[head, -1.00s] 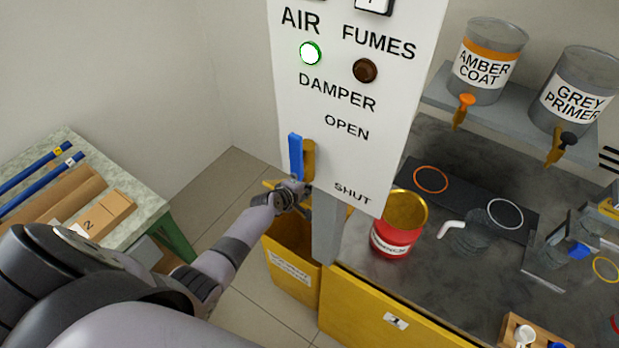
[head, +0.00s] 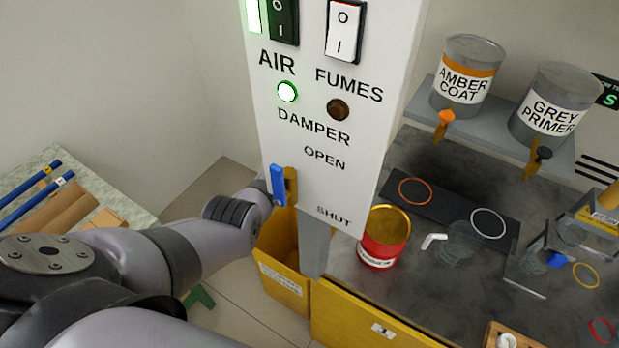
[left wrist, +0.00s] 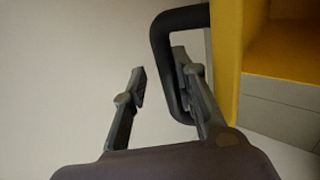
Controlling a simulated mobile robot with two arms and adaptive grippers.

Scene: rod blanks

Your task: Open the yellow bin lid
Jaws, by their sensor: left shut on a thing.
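The yellow bin (head: 287,288) stands on the floor beside the yellow-fronted bench, and its dark yellow interior shows from above in the head view. In the left wrist view a yellow panel (left wrist: 225,60), apparently the lid, carries a black loop handle (left wrist: 180,17). My left gripper (left wrist: 158,62) has one finger on each side of the handle's bar and is shut on it. In the head view my left arm reaches to the white panel's left edge; the gripper and most of the lid are hidden behind that panel. My right gripper is not in view.
The white control panel (head: 345,185) with a blue lever (head: 278,185) stands close to my left forearm. A red can (head: 380,250) and a glass jug (head: 458,245) are on the bench. A side table (head: 130,190) with rods is at left.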

